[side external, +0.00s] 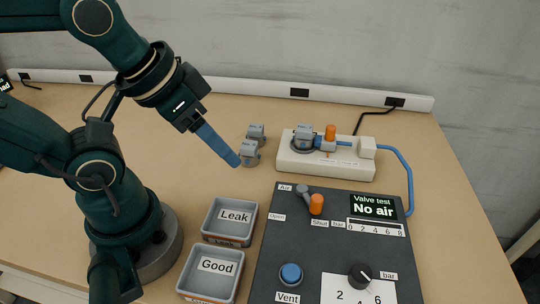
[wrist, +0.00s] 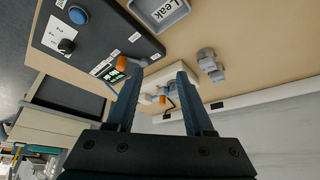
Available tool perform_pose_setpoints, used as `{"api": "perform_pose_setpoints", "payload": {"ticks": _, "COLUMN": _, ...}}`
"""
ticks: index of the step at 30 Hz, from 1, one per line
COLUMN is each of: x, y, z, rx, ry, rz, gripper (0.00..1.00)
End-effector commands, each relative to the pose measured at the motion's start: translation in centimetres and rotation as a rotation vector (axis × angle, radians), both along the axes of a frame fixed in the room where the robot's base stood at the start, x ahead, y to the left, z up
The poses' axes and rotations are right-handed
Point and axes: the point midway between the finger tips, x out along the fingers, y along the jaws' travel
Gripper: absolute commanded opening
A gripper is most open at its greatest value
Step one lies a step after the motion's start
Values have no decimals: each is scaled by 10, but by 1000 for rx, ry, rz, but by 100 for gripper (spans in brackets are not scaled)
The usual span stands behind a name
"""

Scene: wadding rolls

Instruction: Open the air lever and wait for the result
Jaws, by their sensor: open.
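The air lever (side external: 307,197) is a grey arm with an orange knob on the dark panel (side external: 262,250). Its knob end lies toward the "Shut" label, away from "Open". In the wrist view its orange knob (wrist: 122,63) shows beside the left finger. The screen (side external: 373,206) reads "Valve test, No air". A grey valve (side external: 305,134) sits in the cream test fixture (side external: 350,170), beside an orange-handled clamp (side external: 330,133). My gripper (side external: 238,162) is open and empty, above the table, left of the panel and fixture. In the wrist view, its fingers (wrist: 157,75) are spread apart.
Two more grey valves (side external: 250,151) stand left of the fixture. The Leak tray (side external: 208,221) and Good tray (side external: 185,275) lie left of the panel. The panel also has a blue Vent button (side external: 291,274) and a black dial (side external: 360,275). A blue hose (side external: 408,170) curves right of the fixture.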

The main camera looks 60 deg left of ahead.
Motion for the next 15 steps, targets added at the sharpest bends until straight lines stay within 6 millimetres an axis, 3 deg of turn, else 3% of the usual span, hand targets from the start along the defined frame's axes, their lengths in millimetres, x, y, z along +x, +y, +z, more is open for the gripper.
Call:
{"api": "perform_pose_setpoints", "payload": {"ticks": 8, "x": -1, "y": 0, "z": 1, "rx": -33, "ry": 6, "rz": 62, "gripper": 57}}
{"api": "perform_pose_setpoints", "payload": {"ticks": 15, "x": 27, "y": -6, "z": 31, "rx": -156, "ry": 34, "rz": 272, "gripper": 57}}
